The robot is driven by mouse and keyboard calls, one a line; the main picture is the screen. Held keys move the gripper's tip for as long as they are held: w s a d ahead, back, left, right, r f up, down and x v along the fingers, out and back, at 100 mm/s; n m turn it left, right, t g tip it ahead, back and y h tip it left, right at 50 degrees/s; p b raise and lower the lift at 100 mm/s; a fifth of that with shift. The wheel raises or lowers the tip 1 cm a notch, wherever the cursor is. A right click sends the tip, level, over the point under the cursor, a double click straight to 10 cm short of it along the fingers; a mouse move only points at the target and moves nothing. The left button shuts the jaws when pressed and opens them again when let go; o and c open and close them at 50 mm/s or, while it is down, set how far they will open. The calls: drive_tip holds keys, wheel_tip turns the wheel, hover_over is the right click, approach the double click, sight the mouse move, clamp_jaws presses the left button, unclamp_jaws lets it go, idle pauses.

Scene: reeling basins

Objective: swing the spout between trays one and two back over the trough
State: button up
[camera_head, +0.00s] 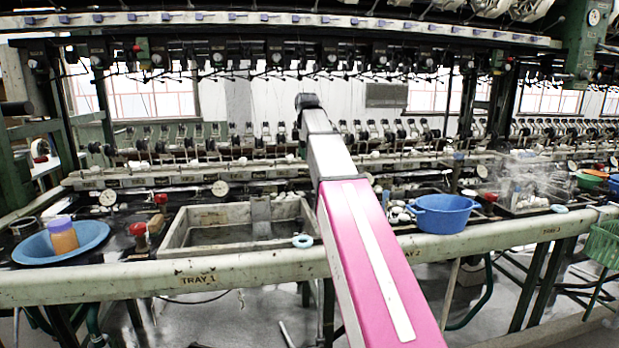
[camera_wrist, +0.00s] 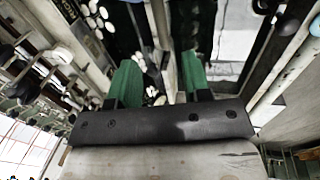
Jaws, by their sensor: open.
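My gripper (camera_wrist: 160,80) shows in the wrist view with two green fingers spread apart and nothing held. A pale narrow bar (camera_wrist: 160,25) runs down the picture toward the gap between the fingers; I cannot tell whether it is the spout or whether it touches a finger. The spout and my gripper cannot be made out there. Which part is the trough is not clear.
A stone basin (camera_head: 180,240) with dark water lies left of my arm, a pale-blue ring (camera_head: 302,241) on its front edge. A blue tub (camera_head: 442,213) stands right. A pale rail (camera_head: 120,284) crosses in front.

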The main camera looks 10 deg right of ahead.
drive_tip(key=f, duration=0.3)
drive_tip(key=w+f, duration=0.1)
drive_tip(key=f, duration=0.2)
drive_tip(key=w+f, duration=0.1)
drive_tip(key=f, duration=0.3)
drive_tip(key=shift+c, duration=0.2)
clamp_jaws()
